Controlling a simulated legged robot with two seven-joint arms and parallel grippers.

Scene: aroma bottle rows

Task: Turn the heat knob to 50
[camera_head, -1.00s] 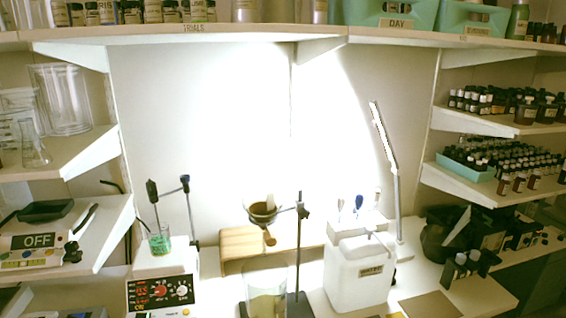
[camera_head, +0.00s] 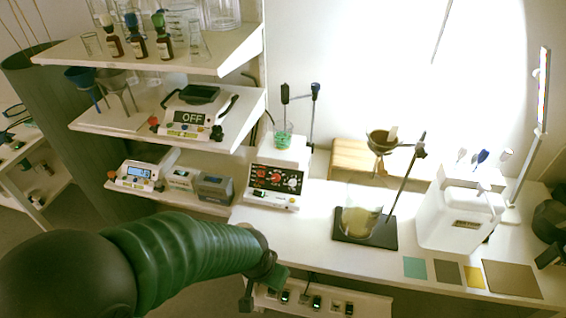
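The hotplate stirrer (camera_head: 279,172) stands on the white bench, left of the middle. Its dark front panel carries a red knob (camera_head: 274,177) and a pale knob (camera_head: 292,182); the heat knob's label and setting are too small to read. A beaker of green liquid (camera_head: 283,136) stands on its top plate. My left arm, in a green ribbed sleeve, reaches in from the lower left. My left gripper (camera_head: 254,293) is below and in front of the stirrer, apart from it; its fingers are partly hidden and unclear. My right gripper is out of view.
A beaker (camera_head: 361,212) and stand are right of the stirrer, with a white canister (camera_head: 459,218) further right. Shelves (camera_head: 165,135) with a device marked OFF are at left. A lower ledge (camera_head: 318,299) with switches runs along the bench front.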

